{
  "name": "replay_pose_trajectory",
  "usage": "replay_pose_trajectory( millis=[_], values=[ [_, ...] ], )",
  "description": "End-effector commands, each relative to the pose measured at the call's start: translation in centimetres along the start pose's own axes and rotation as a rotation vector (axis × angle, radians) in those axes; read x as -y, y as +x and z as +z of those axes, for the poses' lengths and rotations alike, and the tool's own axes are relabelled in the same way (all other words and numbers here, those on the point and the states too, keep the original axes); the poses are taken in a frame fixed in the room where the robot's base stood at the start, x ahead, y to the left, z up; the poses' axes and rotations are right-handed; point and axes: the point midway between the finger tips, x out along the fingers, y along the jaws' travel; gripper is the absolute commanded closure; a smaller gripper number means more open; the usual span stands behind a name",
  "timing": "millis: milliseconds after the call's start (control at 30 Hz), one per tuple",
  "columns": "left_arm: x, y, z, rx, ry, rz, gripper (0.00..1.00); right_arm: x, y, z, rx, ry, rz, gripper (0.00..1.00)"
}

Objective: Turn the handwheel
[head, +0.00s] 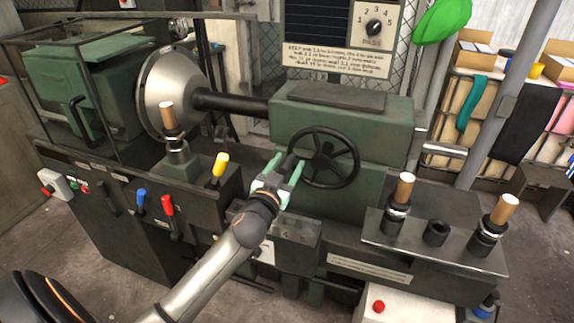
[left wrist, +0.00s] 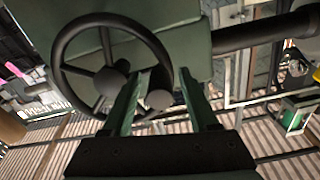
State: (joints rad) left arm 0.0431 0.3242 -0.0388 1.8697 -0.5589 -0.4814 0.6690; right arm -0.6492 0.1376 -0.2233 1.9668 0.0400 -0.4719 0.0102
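The black handwheel (head: 324,157) is on the front of the green machine head, with three-way spokes and a hub. In the left wrist view the handwheel (left wrist: 62,72) fills the upper left, with its round handle knob (left wrist: 159,99) at the rim's right side. My left gripper (head: 283,168) is at the left edge of the wheel, around the handle. In the left wrist view its two green fingers (left wrist: 162,75) are apart, with the knob showing between them and a gap towards the right finger. Contact cannot be told. My right gripper is not in view.
A metal bowl-shaped disc (head: 167,90) is on the spindle at the left. Yellow (head: 220,163), red (head: 168,205) and blue (head: 141,197) levers stand left of my arm. Wooden-topped handles (head: 402,190) rise from the plate at right. A green housing (head: 340,120) lies behind the wheel.

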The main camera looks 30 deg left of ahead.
Motion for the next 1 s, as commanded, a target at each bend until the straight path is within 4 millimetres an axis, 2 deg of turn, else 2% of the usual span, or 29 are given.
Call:
replay_pose_trajectory(
  millis=[67,500,1000],
  values=[
    [0.00,-0.02,0.00,0.000,0.000,0.000,0.51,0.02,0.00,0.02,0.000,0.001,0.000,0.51],
    [0.00,-0.04,0.01,0.000,0.000,0.000,1.00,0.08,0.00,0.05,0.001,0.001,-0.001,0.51],
    [-0.01,-0.04,0.03,0.001,0.000,0.000,1.00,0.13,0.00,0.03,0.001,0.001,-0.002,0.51]
  ],
)
